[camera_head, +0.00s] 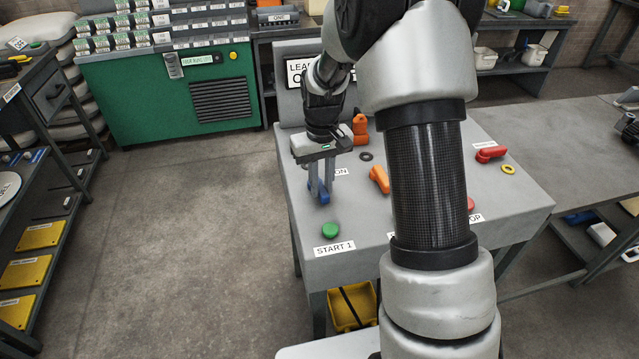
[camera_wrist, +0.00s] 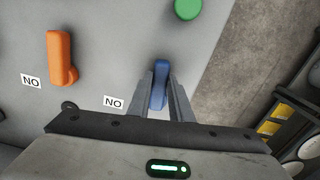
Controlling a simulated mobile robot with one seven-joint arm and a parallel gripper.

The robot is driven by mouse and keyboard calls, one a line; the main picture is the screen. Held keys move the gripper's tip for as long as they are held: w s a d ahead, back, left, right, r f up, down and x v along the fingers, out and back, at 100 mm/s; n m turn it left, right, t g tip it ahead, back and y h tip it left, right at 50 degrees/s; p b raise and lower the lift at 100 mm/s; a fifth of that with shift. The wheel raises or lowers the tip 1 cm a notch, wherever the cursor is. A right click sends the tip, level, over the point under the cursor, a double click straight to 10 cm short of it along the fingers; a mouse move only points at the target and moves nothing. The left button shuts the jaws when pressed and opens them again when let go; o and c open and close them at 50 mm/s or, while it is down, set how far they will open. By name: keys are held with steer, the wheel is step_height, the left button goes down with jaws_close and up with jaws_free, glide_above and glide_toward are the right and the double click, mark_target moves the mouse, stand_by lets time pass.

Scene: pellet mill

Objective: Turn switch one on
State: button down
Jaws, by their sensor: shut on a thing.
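A blue switch handle (camera_head: 323,197) stands at the left side of the grey console (camera_head: 355,215), behind the green button (camera_head: 330,230) labelled START 1. My gripper (camera_head: 319,186) points down at it, with one finger on each side. In the wrist view the blue handle (camera_wrist: 161,72) lies between the two fingers, and my gripper is shut on it. A white ON label (camera_wrist: 114,102) is beside the handle, upside down in the wrist view and partly hidden by my gripper in the head view. The handle's base is hidden by the fingers.
An orange switch (camera_head: 379,180) stands right of the blue one, with its own label in the wrist view. A red switch (camera_head: 491,154) and a yellow ring (camera_head: 508,170) are farther right. My arm hides the console's middle. Open floor (camera_head: 190,230) lies to the left.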

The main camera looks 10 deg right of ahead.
steer(key=n, duration=0.1)
steer(key=d+n, duration=0.1)
steer(key=n, duration=0.1)
steer(key=shift+w+d+n, duration=0.2)
steer(key=shift+d+n, duration=0.05)
steer(key=shift+n, duration=0.05)
steer(key=n, duration=0.1)
steer(key=d+n+p, duration=0.1)
steer(key=shift+w+r+n, duration=0.1)
steer(key=shift+w+n, duration=0.2)
steer(key=n, duration=0.2)
steer(key=w+d+n+p, duration=0.1)
steer(key=n, duration=0.1)
steer(key=shift+w+n+p, duration=0.2)
steer(key=shift+n+p, duration=0.1)
steer(key=n, duration=0.1)
steer(key=w+n+p, duration=0.1)
steer(key=n, duration=0.1)
steer(key=shift+w+d, duration=0.1)
steer(key=shift+d, duration=0.1)
steer(key=shift+w+n+p, duration=0.4)
steer(key=shift+n+p, duration=0.1)
steer(key=shift+n, duration=0.7)
steer(key=shift+w, duration=0.1)
steer(key=c, duration=1.6)
jaws_free()
